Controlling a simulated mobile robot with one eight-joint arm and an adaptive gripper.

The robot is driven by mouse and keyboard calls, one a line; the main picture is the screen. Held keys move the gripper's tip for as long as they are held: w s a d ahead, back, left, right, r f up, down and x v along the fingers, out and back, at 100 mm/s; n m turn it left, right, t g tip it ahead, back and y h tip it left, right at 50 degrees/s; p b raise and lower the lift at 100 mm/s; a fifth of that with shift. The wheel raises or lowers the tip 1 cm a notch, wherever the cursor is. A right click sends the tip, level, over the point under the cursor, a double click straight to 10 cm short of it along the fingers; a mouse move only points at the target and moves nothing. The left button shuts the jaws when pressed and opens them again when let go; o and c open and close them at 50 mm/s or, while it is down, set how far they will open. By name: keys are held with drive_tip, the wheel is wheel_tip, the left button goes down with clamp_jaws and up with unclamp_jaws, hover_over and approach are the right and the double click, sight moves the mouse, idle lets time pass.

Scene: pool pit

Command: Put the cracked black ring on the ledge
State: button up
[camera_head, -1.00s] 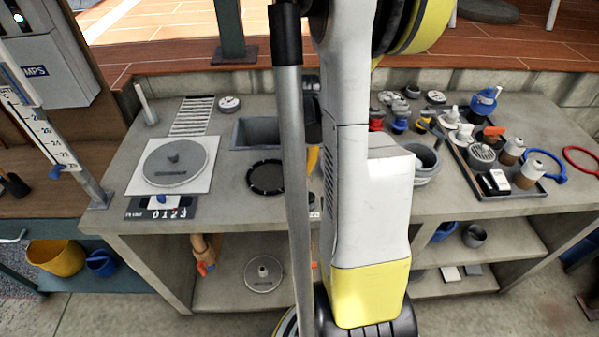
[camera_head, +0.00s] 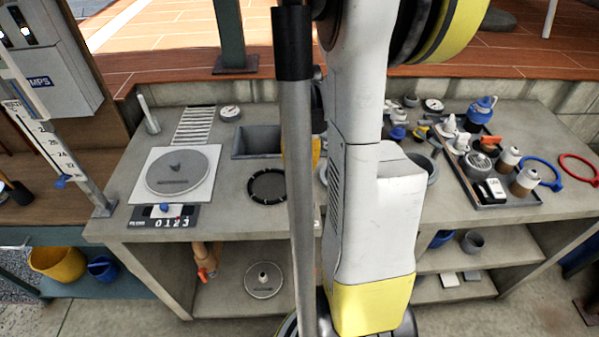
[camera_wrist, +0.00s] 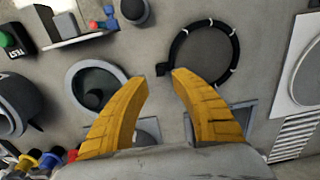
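The black ring (camera_head: 267,202) lies flat on the grey counter in the head view, between the scale and my arm. In the wrist view the black ring (camera_wrist: 181,42) has light marks around it and a small dark block at its lower left. I cannot make out a crack. In the head view my arm mostly hides the gripper. Which edge is the ledge is unclear; a raised wooden deck (camera_head: 160,52) runs behind the counter.
A scale (camera_head: 178,172) stands left of the ring and a sink (camera_head: 255,140) behind it. A round grey dish (camera_wrist: 72,85) is left of the ring in the wrist view. A tray (camera_head: 483,203) of bottles, plus blue (camera_head: 556,184) and red (camera_head: 565,170) rings, sits at right.

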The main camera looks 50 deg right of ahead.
wheel_tip(320, 180, up, 6)
drive_tip(key=r+p, duration=0.1)
drive_tip(key=p, duration=0.1)
drive_tip(key=a+r+n+t, duration=0.3)
drive_tip(key=a+r+n, duration=0.1)
drive_tip(key=a, duration=1.1)
drive_tip(key=a+r+n+t, duration=0.4)
drive_tip(key=a+n, duration=0.2)
drive_tip(key=a, duration=0.9)
drive_tip(key=shift+a+r, duration=0.15)
drive_tip(key=shift+a, duration=0.05)
drive_tip(key=shift+w, duration=0.1)
